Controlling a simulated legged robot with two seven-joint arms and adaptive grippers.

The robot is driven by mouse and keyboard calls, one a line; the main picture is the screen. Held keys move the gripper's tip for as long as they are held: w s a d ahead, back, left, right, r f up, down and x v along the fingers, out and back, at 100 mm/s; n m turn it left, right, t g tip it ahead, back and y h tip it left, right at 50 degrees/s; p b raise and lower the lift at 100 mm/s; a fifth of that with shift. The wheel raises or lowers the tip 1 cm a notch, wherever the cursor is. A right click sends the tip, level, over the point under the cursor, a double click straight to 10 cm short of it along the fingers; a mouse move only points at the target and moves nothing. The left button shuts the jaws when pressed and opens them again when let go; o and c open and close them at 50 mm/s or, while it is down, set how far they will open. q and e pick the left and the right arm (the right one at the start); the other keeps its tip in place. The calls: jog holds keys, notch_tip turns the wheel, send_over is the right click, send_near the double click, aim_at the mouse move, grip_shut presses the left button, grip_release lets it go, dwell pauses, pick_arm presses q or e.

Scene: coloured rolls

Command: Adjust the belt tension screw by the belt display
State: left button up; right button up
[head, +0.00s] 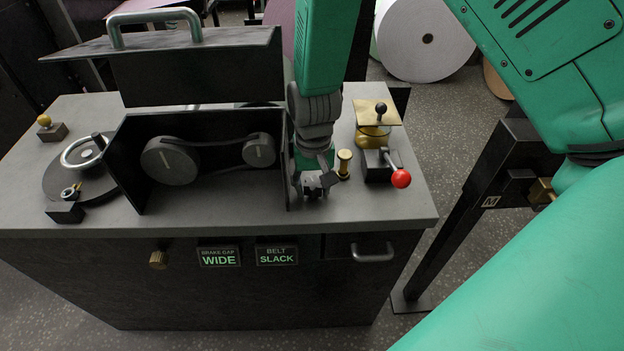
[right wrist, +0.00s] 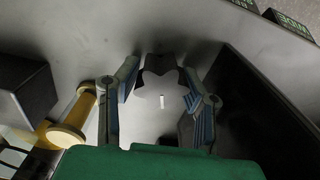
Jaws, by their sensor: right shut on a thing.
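The belt display (head: 277,255) on the bench front reads SLACK. My right gripper (head: 318,190) points down at the bench top, just right of the open belt housing. In the right wrist view, a dark lobed knob (right wrist: 160,84) with a white mark, seemingly the tension screw, sits between the fingers of my right gripper (right wrist: 158,92), which is shut on it. In the head view the gripper hides the knob. The belt (head: 213,145) runs around two grey pulleys inside the housing. My left gripper is not in view.
A brass post (head: 344,163) stands close right of the gripper, beside a red-balled lever (head: 400,178). The housing's raised cover (head: 200,70) is at the left. The brake gap display (head: 219,257) reads WIDE. A brass knob (head: 158,260) and handle (head: 373,253) are on the front.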

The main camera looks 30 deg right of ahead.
aim_at(313, 181)
jog(key=m+p, duration=0.2)
jog(key=m, duration=0.1)
jog(key=shift+s+r+p, duration=0.1)
jog(key=shift+r+p, duration=0.1)
jog(key=shift+p, duration=0.1)
jog(key=shift+f+m+p, duration=0.1)
jog(key=shift+m+p, duration=0.75)
jog(key=shift+m, duration=0.45)
jog(key=o, duration=0.8)
jog(key=shift+o, duration=0.3)
jog(key=shift+a, duration=0.1)
notch_tip(313, 181, up, 12)
